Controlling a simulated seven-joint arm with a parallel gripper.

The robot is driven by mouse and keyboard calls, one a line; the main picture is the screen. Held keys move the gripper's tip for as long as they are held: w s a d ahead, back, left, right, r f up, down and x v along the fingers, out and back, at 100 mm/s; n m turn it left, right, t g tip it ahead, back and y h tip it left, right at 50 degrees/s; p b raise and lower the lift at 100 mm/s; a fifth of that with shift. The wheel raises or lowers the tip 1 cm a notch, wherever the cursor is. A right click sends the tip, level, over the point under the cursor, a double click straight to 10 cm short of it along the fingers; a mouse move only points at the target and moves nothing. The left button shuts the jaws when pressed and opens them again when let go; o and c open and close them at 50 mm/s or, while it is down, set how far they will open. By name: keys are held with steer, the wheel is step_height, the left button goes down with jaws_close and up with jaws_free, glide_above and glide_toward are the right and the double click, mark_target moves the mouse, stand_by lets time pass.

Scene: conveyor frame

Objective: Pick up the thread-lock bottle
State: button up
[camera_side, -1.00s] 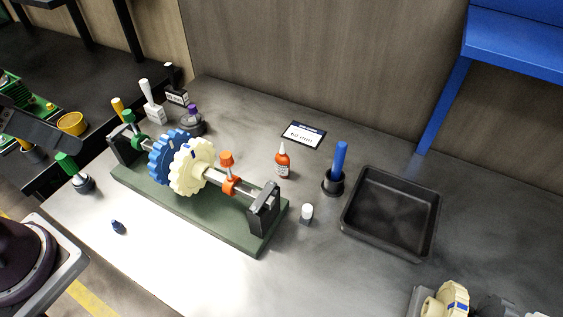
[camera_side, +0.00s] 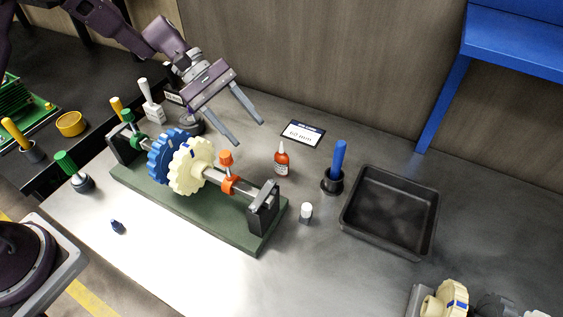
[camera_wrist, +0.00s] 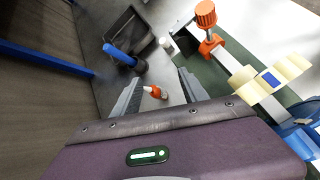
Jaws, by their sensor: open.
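The thread-lock bottle is a small red-orange bottle (camera_side: 282,163) with a pale pointed nozzle. It stands upright on the grey bench, behind the right part of the gear fixture. In the wrist view the bottle (camera_wrist: 157,92) shows beyond and between my two fingers. My gripper (camera_side: 250,133) is open and empty, above the bench and to the left of the bottle, with its fingers angled down toward the right. Nothing is between the fingertips, and they are apart from the bottle.
A blue-handled tool in a black cup (camera_side: 332,183), a small white-capped bottle (camera_side: 306,212) and a black tray (camera_side: 390,210) stand to the right. A label card (camera_side: 303,134) lies behind the bottle.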

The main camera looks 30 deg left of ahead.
mark_target(281, 160)
steer(key=w+f+n+h, duration=0.1)
steer(key=f+n, duration=0.1)
steer(key=f, duration=0.1)
steer(key=w+f+n+t+h, duration=0.1)
steer(key=w+f+n, duration=0.1)
steer(key=f, duration=0.2)
steer(key=w+f+n+t+h, duration=0.1)
steer(key=w+f+n, duration=0.1)
steer(key=f+n, duration=0.1)
steer(key=shift+w+a+f+h, duration=0.2)
steer(key=shift+f+h, duration=0.2)
steer(key=shift+f, duration=0.25)
steer(key=x, duration=0.7)
steer(key=shift+s+d, duration=0.1)
steer(key=shift+d, duration=0.05)
jaws_close()
